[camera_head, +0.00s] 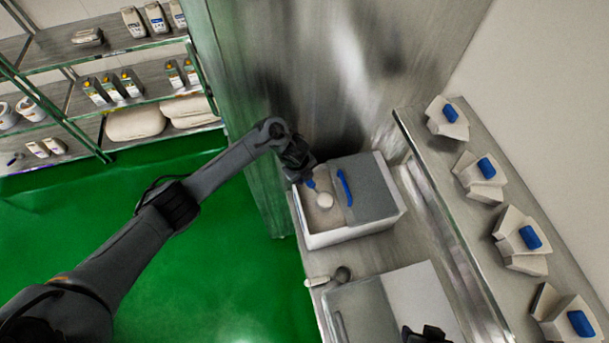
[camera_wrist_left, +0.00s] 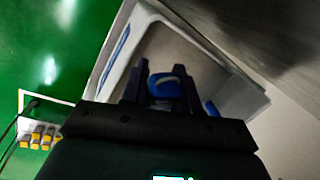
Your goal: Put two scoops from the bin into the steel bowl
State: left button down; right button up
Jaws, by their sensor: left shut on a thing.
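My left gripper (camera_head: 303,178) is over the white bin (camera_head: 345,236), shut on the blue handle of a scoop (camera_head: 325,200). The scoop's pale round head is inside the open left part of the bin, over or in the pale contents. Whether it touches them is unclear. In the left wrist view, the blue scoop handle (camera_wrist_left: 168,80) is between my fingers (camera_wrist_left: 160,85), with the bin wall (camera_wrist_left: 108,68) around it. A dark part at the bottom edge looks like my right gripper (camera_head: 427,334), mostly cut off. I cannot make out a steel bowl.
A grey lid with a blue handle (camera_head: 372,188) covers the bin's right part. A raised shelf (camera_head: 470,225) on the right holds several bags with blue parts. Stocked shelves (camera_head: 50,95) stand far left.

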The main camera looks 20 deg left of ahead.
pick_arm(q)
jog(key=shift+h, duration=0.3)
jog(key=shift+w+a+r+p, duration=0.1)
jog(key=shift+a+r+p, duration=0.05)
jog(key=shift+r+p, duration=0.9)
jog(key=shift+w+a+r+p, duration=0.15)
jog(key=shift+r+p, duration=0.6)
jog(key=shift+r, duration=0.45)
jog(key=shift+a+r+g+p, duration=0.15)
jog(key=shift+r+g+p, duration=0.2)
jog(key=shift+r, duration=0.65)
jog(key=shift+r+h, duration=0.1)
jog(key=shift+h, duration=0.2)
jog(key=shift+r, duration=0.1)
